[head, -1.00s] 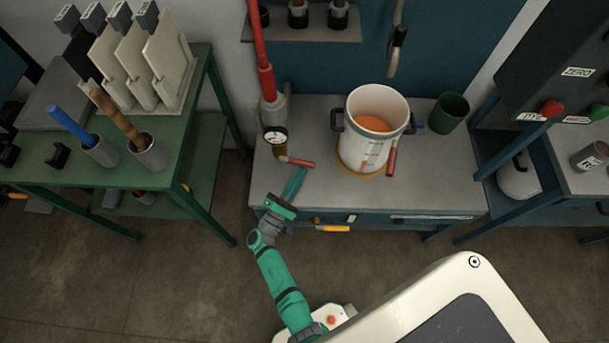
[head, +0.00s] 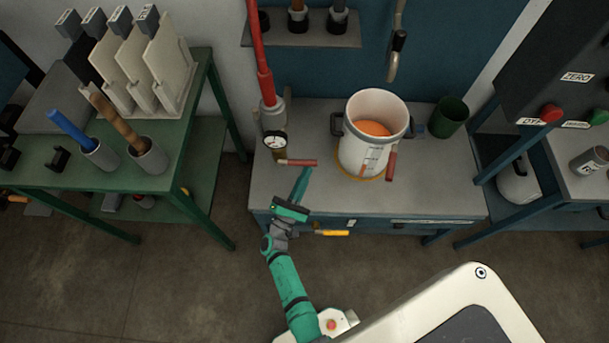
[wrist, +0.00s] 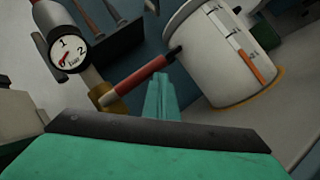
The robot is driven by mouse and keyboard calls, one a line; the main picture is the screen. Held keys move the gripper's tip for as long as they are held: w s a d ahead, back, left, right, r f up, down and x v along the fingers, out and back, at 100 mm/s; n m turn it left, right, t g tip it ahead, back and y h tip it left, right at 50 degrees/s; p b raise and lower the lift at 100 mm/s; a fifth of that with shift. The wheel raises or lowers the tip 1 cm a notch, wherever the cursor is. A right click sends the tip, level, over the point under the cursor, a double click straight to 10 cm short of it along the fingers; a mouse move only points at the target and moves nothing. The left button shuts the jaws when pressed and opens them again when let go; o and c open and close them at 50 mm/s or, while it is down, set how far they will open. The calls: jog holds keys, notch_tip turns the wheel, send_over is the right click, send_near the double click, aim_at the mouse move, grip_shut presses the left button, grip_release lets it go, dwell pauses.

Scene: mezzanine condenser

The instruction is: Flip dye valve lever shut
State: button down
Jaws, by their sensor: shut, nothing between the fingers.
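A red lever (head: 298,162) with a dark tip sticks out to the right from a brass valve body (wrist: 102,92) below a pressure gauge (head: 274,140), at the foot of a red pipe. The lever also shows in the wrist view (wrist: 138,78), slanting up to the right. My gripper (head: 304,174) is shut and empty. Its green fingers (wrist: 160,90) are close against the front side of the lever's outer part; I cannot tell whether they touch it.
A white pot (head: 362,150) with orange contents and a red handle at its front stands just right of the lever.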

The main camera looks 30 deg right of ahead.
dwell(0.3)
jog(key=v, duration=1)
jog(key=shift+s+a+f, duration=0.2)
jog(key=shift+s+a, duration=0.05)
